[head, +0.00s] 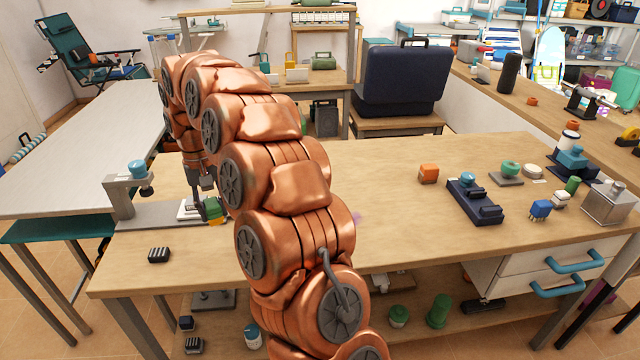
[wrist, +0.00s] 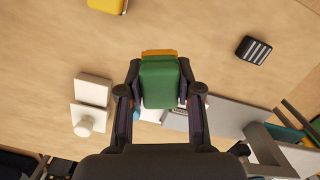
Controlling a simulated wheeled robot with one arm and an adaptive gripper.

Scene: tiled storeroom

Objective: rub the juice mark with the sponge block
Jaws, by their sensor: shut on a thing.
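The sponge block (wrist: 160,82) is green with an orange layer at its far end. My gripper (wrist: 160,92) is shut on it, with one finger on each side. In the head view the sponge block (head: 214,210) shows small at the left of my arm, over the left part of the wooden table; I cannot tell whether it touches anything. A faint purple patch, likely the juice mark (head: 358,218), shows on the tabletop just right of my arm. My arm hides part of it. The wrist view does not show the mark.
A grey stand (head: 128,202) with a blue-topped part is left of my gripper. A black striped block (head: 159,255) lies near the front left edge. The table's front middle is bare.

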